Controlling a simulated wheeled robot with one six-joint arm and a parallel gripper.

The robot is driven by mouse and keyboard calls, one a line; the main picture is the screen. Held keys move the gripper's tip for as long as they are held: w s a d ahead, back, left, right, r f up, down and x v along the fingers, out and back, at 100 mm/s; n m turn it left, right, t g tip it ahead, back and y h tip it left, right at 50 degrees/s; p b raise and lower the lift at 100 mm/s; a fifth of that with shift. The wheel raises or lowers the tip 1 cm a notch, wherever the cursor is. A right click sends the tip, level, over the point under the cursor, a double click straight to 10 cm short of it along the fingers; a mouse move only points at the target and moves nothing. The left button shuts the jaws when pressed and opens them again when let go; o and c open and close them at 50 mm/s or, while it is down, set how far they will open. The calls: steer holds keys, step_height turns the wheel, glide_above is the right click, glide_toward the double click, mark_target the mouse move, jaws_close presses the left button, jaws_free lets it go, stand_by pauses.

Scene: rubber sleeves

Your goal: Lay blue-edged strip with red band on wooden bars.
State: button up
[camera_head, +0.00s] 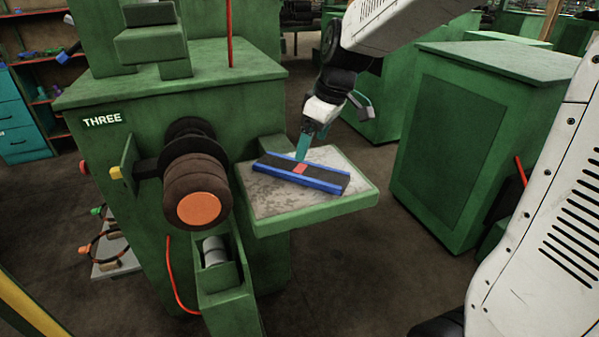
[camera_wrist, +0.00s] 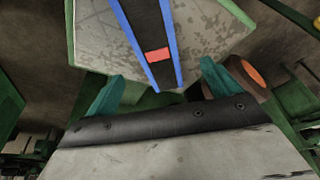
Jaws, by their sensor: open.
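The blue-edged strip (camera_head: 325,178) is dark grey with blue long edges and a red band near its middle. It lies flat on the pale top of the green side table of the machine. The strip also shows in the wrist view (camera_wrist: 145,25), with its red band close to its near end there. My gripper (camera_head: 304,148) is over the table at the strip's far edge, near the red band. In the wrist view its two teal fingers (camera_wrist: 157,88) are wide apart, with the strip's end between and beyond them. Whether they touch it I cannot tell. I cannot make out wooden bars for certain.
The green machine marked THREE (camera_head: 90,150) stands left, with a brown roller with an orange end (camera_head: 198,208) beside the side table (camera_head: 262,207). A green cabinet (camera_head: 455,150) stands right. Shelves (camera_head: 50,105) are at the far left. Open floor lies between table and cabinet.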

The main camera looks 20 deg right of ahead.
mark_target(300, 168)
steer(key=shift+w+f, duration=0.35)
steer(key=shift+w, duration=0.2)
steer(key=shift+w+f, duration=0.2)
steer(key=shift+f, duration=0.15)
steer(key=x, duration=0.7)
steer(key=shift+a, duration=0.15)
steer(key=shift+s, duration=0.1)
steer(key=c, duration=1.2)
steer(key=shift+o, duration=0.2)
steer(key=shift+r, duration=0.1)
